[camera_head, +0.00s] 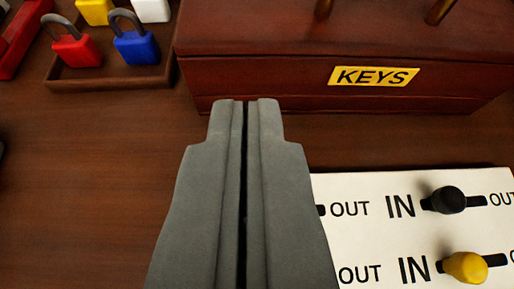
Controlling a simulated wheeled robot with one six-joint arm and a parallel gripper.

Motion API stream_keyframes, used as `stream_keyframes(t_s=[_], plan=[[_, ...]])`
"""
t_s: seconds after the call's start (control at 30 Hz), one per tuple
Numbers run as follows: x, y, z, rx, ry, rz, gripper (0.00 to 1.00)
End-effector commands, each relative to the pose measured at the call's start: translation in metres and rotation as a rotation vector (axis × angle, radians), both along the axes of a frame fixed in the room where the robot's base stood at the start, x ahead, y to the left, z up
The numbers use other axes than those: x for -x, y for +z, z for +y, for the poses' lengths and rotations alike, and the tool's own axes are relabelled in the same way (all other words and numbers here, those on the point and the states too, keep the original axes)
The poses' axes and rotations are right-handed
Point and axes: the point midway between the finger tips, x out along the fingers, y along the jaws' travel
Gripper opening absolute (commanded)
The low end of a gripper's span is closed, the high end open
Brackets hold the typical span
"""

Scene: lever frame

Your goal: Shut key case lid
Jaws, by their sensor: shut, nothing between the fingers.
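The key case (260,82) is a dark red-brown wooden box at the top right of the view, with a yellow label reading KEYS on its front. Its upper part (262,32) shows at the top edge, with two brass-coloured pieces partly cut off by the frame. I cannot tell from this view how far the lid is open or shut. My gripper (246,101) is shut and empty.
A wooden tray (95,84) at the top left holds red, blue, yellow and white padlocks. A white panel (365,240) at the lower right bears IN and OUT marks, a black knob (449,200) and a yellow knob (466,267). Bare wooden surface lies at the left.

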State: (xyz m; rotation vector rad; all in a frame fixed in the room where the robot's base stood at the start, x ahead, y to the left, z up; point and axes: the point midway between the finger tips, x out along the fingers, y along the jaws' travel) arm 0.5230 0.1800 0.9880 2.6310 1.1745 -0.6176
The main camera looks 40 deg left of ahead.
Motion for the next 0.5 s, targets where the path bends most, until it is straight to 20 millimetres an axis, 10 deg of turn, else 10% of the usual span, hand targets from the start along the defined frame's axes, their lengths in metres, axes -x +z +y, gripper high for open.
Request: stream_keyframes(t_s=[0.5], plan=[[0.044,0.044,-0.048,-0.007,-0.002,-0.019,0.0]])
